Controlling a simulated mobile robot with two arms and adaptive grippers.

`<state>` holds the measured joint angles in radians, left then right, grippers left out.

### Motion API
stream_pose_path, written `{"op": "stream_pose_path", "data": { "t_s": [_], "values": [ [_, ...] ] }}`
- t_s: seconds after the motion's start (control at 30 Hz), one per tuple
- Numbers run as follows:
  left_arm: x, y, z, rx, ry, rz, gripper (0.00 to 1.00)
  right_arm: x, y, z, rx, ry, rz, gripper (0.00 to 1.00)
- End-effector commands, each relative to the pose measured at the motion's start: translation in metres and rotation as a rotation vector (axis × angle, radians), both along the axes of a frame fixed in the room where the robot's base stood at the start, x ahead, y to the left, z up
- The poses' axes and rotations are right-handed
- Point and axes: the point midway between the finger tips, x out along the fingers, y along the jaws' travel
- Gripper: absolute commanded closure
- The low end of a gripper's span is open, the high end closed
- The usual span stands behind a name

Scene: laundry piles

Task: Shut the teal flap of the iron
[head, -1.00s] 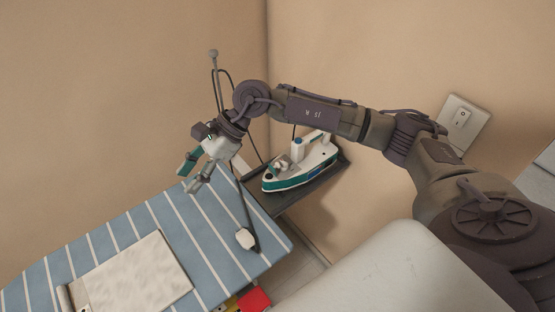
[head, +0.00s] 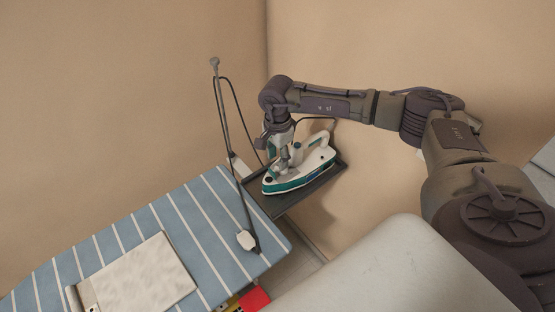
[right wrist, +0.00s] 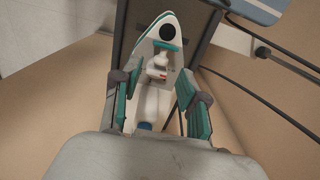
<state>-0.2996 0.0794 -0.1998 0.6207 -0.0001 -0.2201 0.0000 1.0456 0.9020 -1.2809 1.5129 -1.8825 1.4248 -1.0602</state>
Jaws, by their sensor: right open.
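The white and teal iron (head: 313,160) rests on a dark tray at the end of the ironing board, its nose pointing left and toward the front. My right gripper (head: 284,160) hangs over the iron's front half, pointing down. In the right wrist view my right gripper (right wrist: 160,92) is open, with a teal-padded finger on either side of the iron (right wrist: 166,28). The teal flap (right wrist: 168,45) shows as a narrow teal edge behind the iron's nose, seemingly raised beside an opening. In the head view the gripper hides the flap. My left gripper is out of view.
The dark tray (head: 322,185) borders the blue striped ironing board (head: 190,225). A thin upright rod (head: 222,110) with a hanging cord stands left of the iron. A pale pad (head: 140,275) lies on the board. The walls meet behind the tray.

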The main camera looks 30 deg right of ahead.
Motion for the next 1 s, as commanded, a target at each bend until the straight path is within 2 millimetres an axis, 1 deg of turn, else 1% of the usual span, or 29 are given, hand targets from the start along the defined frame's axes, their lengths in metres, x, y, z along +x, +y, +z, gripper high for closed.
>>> {"op": "stream_pose_path", "data": {
  "t_s": [0.03, 0.1, 0.23, 0.37, 0.57, 0.6, 0.83, 0.87, 1.0],
  "values": [
    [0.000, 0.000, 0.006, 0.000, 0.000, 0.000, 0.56, -0.001, 0.001, -0.007, 0.000, 0.003, 0.001, 0.57],
    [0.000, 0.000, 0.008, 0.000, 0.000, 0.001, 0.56, 0.000, 0.001, -0.017, 0.001, 0.003, 0.000, 0.57],
    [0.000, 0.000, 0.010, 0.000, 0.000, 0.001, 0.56, 0.000, 0.001, -0.029, 0.001, 0.001, 0.001, 0.57],
    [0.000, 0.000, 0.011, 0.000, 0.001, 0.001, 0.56, 0.000, 0.001, -0.034, 0.001, 0.000, 0.002, 0.57],
    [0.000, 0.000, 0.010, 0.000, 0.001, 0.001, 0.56, 0.000, 0.001, -0.035, 0.001, -0.001, 0.001, 0.57],
    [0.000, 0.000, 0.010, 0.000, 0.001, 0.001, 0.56, 0.000, 0.001, -0.034, 0.001, -0.001, 0.001, 0.59],
    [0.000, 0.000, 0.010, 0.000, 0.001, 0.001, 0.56, 0.000, 0.001, -0.034, 0.001, -0.001, 0.001, 0.97],
    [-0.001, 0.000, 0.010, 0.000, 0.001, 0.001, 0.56, 0.000, 0.001, -0.034, 0.001, -0.001, 0.001, 1.00],
    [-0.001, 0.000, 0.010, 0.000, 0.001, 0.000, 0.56, 0.000, 0.001, -0.034, 0.001, -0.001, 0.000, 1.00]
  ]
}}
